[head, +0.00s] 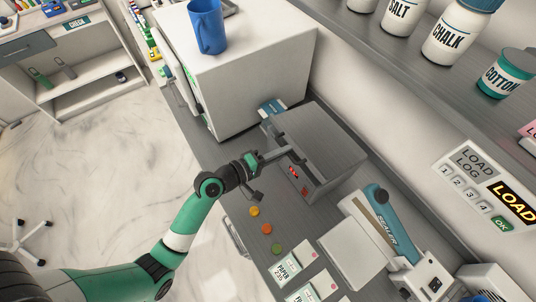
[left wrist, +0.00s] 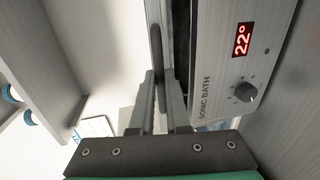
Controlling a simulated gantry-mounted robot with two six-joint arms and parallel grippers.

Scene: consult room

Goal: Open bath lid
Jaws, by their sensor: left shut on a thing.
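The sonic bath (head: 325,172) is a grey metal box on the counter with a red display. In the left wrist view its front panel (left wrist: 218,75) reads 22° above a knob and the words SONIC BATH. The flat grey bath lid (head: 318,132) covers its top. A dark narrow gap shows between lid edge and body in the left wrist view. My left gripper (head: 284,153) reaches the front edge of the lid and is shut on the dark bar handle (left wrist: 158,55). Its fingers partly hide the handle. My right gripper is out of view.
A white cabinet (head: 235,75) with a blue mug (head: 207,27) on top stands behind the bath. A blue sealer (head: 385,225) stands to the right. Coloured caps (head: 266,229) and paper packets (head: 286,266) lie in front. A shelf with jars (head: 458,32) overhangs at upper right.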

